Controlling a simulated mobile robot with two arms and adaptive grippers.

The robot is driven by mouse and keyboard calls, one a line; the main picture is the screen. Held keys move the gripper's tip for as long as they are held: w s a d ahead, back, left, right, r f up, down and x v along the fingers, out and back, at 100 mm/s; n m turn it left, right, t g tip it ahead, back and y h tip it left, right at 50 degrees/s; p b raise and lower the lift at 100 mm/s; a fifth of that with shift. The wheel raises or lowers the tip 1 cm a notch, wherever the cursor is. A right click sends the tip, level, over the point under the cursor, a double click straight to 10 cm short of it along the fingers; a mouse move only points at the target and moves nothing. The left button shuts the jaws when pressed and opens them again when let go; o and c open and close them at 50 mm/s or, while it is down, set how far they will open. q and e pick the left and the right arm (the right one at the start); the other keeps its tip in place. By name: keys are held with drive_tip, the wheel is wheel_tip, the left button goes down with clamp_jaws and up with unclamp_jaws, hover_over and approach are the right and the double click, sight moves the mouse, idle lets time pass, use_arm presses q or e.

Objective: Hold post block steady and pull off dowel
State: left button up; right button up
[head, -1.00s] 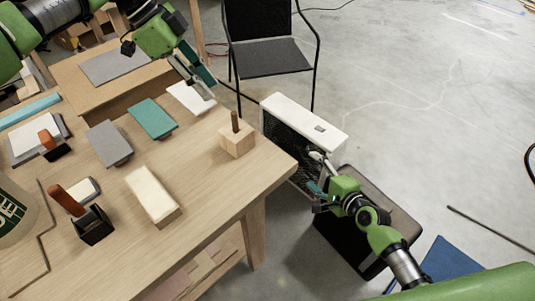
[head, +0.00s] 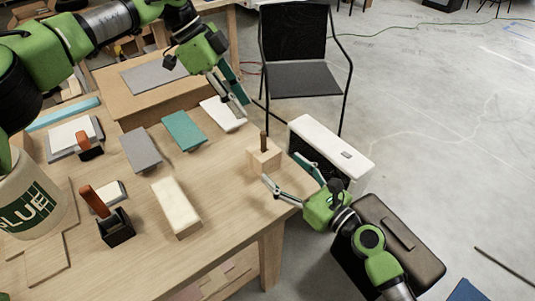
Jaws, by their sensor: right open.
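The small light-wood post block (head: 262,162) stands near the table's right corner. A short brown dowel (head: 263,141) sticks upright from its top. My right gripper (head: 281,168) is open and empty, reaching in from the right. One fingertip is just in front of the block and the other is to its right; I cannot tell whether either touches. My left gripper (head: 246,109) hangs behind the block, up and left of the dowel, over the white pad's right end. It is apart from the dowel. Its fingers are seen edge-on, so their opening is unclear.
On the wooden table (head: 225,225) lie a cream block (head: 176,205), teal pad (head: 184,131), grey pad (head: 140,150) and white pad (head: 221,114). An orange-handled tool in a black holder (head: 116,229) stands left. A white-topped unit (head: 330,147) and black chair (head: 300,75) are beyond the edge.

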sight(257, 147)
drive_tip(key=x, duration=1.1)
drive_tip(key=shift+w+a+f, duration=0.1)
drive_tip(key=shift+a, duration=0.05)
